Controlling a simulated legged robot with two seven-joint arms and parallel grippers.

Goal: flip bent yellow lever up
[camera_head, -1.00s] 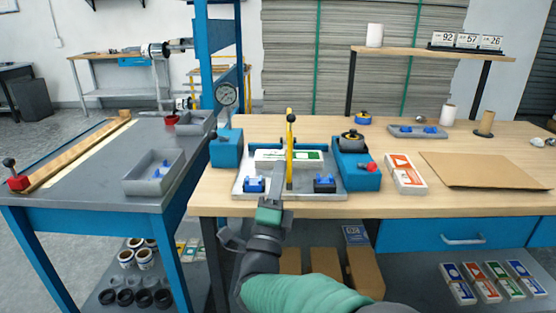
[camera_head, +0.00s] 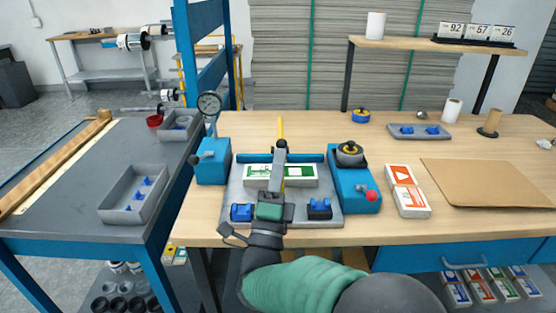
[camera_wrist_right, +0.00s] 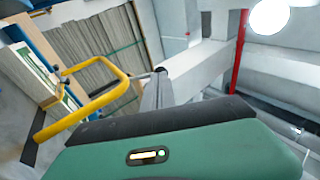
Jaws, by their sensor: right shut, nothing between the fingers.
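The bent yellow lever (camera_head: 281,129) stands at the middle of the press fixture, partly hidden behind my right gripper in the head view. In the right wrist view the lever (camera_wrist_right: 98,101) shows as a bent yellow bar left of the fingers, with one end reaching close to the fingertips. My right gripper (camera_head: 280,149) is shut and empty, its tip in front of the lever. The fingers also show in the wrist view (camera_wrist_right: 158,84). I cannot tell whether they touch the lever. My left gripper is not in view.
The fixture's grey plate (camera_head: 233,192) holds a white-and-green box (camera_head: 302,176) and blue clamps (camera_head: 319,205). Blue housings (camera_head: 212,165) flank it; the right one carries a red knob (camera_head: 371,196). An orange-and-white box (camera_head: 406,190) and a cardboard sheet (camera_head: 485,183) lie to the right.

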